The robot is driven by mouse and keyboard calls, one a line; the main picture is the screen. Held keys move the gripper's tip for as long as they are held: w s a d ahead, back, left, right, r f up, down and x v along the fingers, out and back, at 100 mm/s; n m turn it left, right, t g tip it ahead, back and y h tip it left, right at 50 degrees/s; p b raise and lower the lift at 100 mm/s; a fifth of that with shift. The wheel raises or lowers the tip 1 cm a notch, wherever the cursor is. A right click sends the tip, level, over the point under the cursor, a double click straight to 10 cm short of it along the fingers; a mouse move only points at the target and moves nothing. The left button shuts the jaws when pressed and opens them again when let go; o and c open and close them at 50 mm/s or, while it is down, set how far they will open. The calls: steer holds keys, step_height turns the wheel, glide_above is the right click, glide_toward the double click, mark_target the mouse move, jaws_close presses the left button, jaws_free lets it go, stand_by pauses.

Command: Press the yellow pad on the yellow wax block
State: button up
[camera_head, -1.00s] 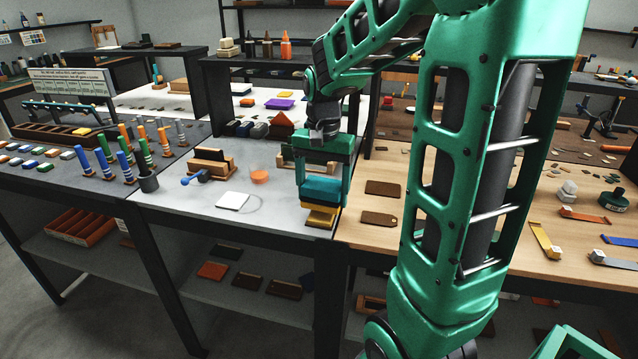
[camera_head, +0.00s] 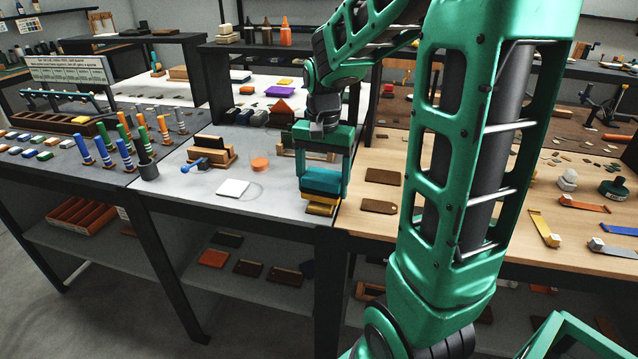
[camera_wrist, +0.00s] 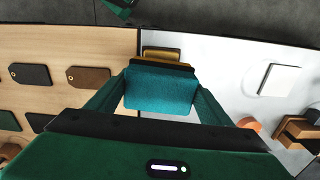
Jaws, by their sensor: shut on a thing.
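My gripper (camera_head: 323,172) is shut on a teal-blue block (camera_head: 321,182), which also shows in the wrist view (camera_wrist: 160,88). A yellow pad (camera_head: 322,196) forms the layer under the teal block, seen as a thin edge. Directly below it is a yellow block (camera_head: 320,210) near the front edge of the grey table; its far end shows beyond the teal block in the wrist view (camera_wrist: 161,53). The pad hides most of the yellow block. The two look touching or almost so; I cannot tell which.
A white square (camera_head: 233,188), an orange disc (camera_head: 260,164) and a wooden holder (camera_head: 212,155) stand left of my gripper on the grey table. Brown tags (camera_head: 379,206) lie on the wooden table to the right. A low wooden frame stands just behind my gripper.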

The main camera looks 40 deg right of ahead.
steer(key=shift+f, duration=0.55)
stand_by(1.3)
steer(key=shift+r, duration=3.6)
